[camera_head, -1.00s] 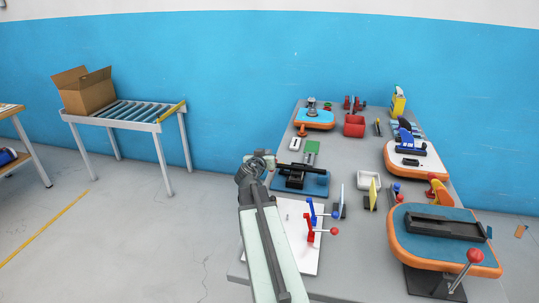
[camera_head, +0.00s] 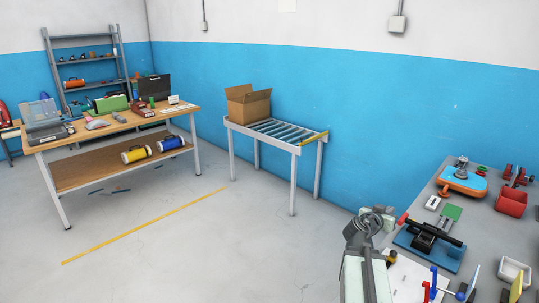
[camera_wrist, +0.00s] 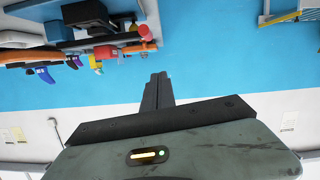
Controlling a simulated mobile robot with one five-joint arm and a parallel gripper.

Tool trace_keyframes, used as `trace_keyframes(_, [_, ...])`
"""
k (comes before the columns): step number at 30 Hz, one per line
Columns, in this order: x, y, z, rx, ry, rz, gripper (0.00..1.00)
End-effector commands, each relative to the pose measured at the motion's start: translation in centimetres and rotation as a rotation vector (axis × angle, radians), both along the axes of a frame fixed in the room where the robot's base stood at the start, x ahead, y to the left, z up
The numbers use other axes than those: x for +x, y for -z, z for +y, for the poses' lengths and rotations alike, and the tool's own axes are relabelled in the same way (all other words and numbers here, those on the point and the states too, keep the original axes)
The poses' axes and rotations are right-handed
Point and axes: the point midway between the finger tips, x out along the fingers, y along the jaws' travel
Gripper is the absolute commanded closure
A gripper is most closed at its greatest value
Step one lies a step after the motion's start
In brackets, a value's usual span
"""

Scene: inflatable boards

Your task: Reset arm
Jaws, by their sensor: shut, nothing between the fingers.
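My arm (camera_head: 366,270) rises from the bottom of the head view, right of centre, with its dark joint at the top. The gripper end is not clear in that view. In the wrist view my gripper (camera_wrist: 158,77) shows two dark fingers pressed together, with nothing between them. They point away from the camera toward the blue wall, which appears upside down. No contact between the fingers and any object shows.
The grey worktable (camera_head: 405,210) with boards and tools stands at right, close beside my arm. A roller conveyor (camera_head: 292,146) carries an open cardboard box (camera_head: 250,110). A wooden workbench (camera_head: 80,142) stands at left. The floor (camera_head: 215,250) between is open.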

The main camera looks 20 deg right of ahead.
Motion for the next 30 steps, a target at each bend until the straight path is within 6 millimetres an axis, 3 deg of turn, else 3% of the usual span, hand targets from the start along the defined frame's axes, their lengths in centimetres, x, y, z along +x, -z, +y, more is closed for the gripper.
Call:
trace_keyframes(2, [1.5, -0.5, 1.8, 0.000, -0.032, 0.000, 1.00])
trace_keyframes(5, [5.1, -1.5, 7.0, 0.004, -0.120, -0.002, 1.00])
trace_keyframes(8, [8.9, -0.9, 15.0, 0.110, -0.208, -0.018, 1.00])
trace_keyframes(10, [9.8, 1.2, 20.8, 0.225, -0.238, 0.045, 1.00])
trace_keyframes(14, [8.4, 6.4, 30.9, 0.432, -0.312, 0.296, 1.00])
trace_keyframes(15, [7.3, 7.9, 33.8, 0.495, -0.348, 0.394, 1.00])
trace_keyframes(18, [3.7, 11.2, 40.2, 0.642, -0.466, 0.652, 1.00])
trace_keyframes(21, [-0.4, 13.1, 44.3, 0.772, -0.623, 0.896, 1.00])
trace_keyframes(24, [-3.2, 13.5, 46.5, 0.821, -0.767, 1.061, 1.00])
trace_keyframes(30, [-3.9, 13.5, 46.5, 0.793, -0.832, 1.128, 1.00])
